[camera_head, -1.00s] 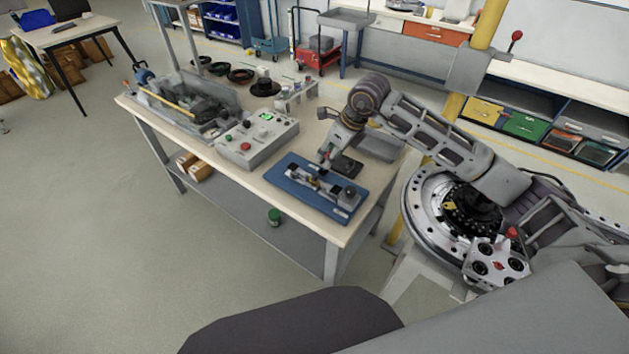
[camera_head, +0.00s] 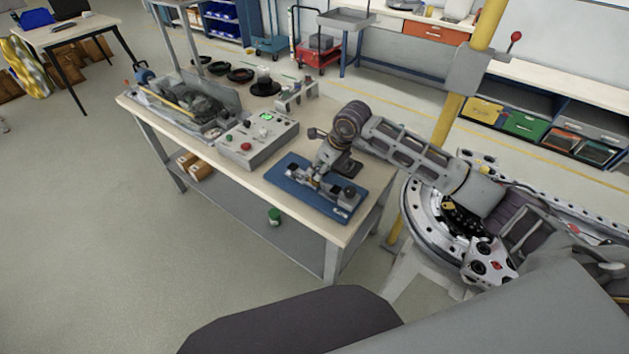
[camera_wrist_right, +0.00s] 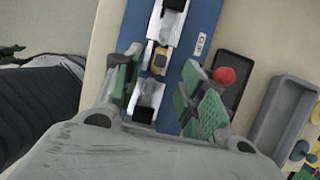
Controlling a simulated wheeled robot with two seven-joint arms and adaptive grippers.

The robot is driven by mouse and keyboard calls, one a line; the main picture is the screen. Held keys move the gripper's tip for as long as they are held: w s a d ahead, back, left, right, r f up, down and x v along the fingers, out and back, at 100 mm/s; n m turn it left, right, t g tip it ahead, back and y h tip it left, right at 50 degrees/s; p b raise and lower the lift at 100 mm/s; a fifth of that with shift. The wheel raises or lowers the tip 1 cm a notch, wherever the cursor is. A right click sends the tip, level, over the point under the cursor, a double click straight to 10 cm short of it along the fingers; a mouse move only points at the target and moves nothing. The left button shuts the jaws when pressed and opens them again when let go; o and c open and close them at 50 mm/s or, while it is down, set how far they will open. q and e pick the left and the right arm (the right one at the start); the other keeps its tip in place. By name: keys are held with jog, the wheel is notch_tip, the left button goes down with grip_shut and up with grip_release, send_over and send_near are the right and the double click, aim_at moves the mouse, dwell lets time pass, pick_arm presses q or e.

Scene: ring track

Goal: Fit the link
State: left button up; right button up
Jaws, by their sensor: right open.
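The blue fixture plate (camera_head: 340,208) lies on the workbench near its front right corner, with silver holders on it. In the right wrist view, the plate (camera_wrist_right: 205,18) runs up the middle. A small gold-coloured link piece (camera_wrist_right: 160,60) sits in line between an upper silver holder (camera_wrist_right: 165,22) and a lower silver holder (camera_wrist_right: 148,98). Contact cannot be told. My left gripper is out of view.
A control box (camera_head: 258,143) with buttons and a green display stands left of the fixture. A machine unit (camera_head: 190,103) stands at the bench's left end.

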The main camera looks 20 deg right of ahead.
aim_at(314, 180)
jog(key=shift+p+x, duration=0.5)
jog(key=shift+x, duration=1.35)
jog(key=shift+w+a+f, duration=0.15)
jog(key=shift+w+f, duration=0.05)
jog(key=shift+f, duration=0.5)
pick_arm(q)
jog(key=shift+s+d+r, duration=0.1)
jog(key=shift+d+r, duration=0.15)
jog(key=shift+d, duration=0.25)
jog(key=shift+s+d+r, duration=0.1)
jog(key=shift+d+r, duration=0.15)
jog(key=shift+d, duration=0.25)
pick_arm(e)
jog(key=shift+c, duration=0.7)
jog(key=c, duration=0.5)
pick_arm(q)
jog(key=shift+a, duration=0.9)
pick_arm(e)
grip_shut()
